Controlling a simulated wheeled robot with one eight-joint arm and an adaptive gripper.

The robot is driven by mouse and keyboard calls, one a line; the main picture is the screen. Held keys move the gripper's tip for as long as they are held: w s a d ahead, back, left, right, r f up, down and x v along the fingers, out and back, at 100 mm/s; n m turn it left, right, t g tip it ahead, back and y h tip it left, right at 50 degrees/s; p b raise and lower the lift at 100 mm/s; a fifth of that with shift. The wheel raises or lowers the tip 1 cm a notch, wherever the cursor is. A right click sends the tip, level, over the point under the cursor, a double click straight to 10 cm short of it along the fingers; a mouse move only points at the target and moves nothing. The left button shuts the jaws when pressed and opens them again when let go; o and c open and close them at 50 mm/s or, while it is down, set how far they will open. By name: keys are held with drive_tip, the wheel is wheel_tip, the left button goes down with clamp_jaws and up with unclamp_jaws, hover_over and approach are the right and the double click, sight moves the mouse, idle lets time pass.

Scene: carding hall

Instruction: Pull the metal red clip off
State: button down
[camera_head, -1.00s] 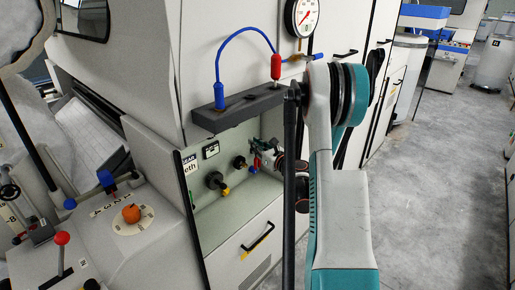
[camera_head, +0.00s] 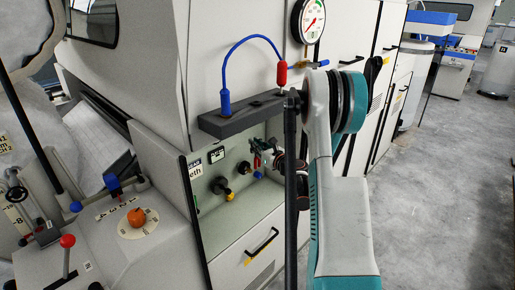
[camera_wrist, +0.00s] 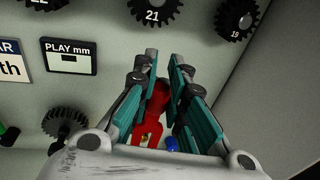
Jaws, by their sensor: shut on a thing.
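The red clip (camera_wrist: 150,118) is a flat, fork-shaped piece in the wrist view, with its upper part between my fingers. In the head view it is a small red spot (camera_head: 257,162) inside the recess of the machine. My gripper (camera_wrist: 161,82) has its teal-padded fingers on either side of the clip and is shut on it. In the head view my gripper (camera_head: 262,148) reaches into the recess from the right, partly hidden by my arm. A small blue piece (camera_wrist: 172,144) lies just right of the clip's lower end. Whatever the clip sits on is hidden.
Black toothed knobs numbered 21 (camera_wrist: 153,12) and 19 (camera_wrist: 237,20) are near the fingers. Another knob (camera_wrist: 66,123) is at left, below the "PLAY mm" plate (camera_wrist: 70,56). A dark grey ledge (camera_head: 240,118) with a blue cable overhangs the recess. A wall closes the right side.

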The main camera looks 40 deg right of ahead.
drive_tip(key=w+r, duration=0.2)
drive_tip(key=w, duration=0.5)
drive_tip(key=shift+w+d+r+p, duration=0.15)
drive_tip(key=shift+w+d+p, duration=0.15)
drive_tip(key=shift+d, duration=0.15)
idle(1.1)
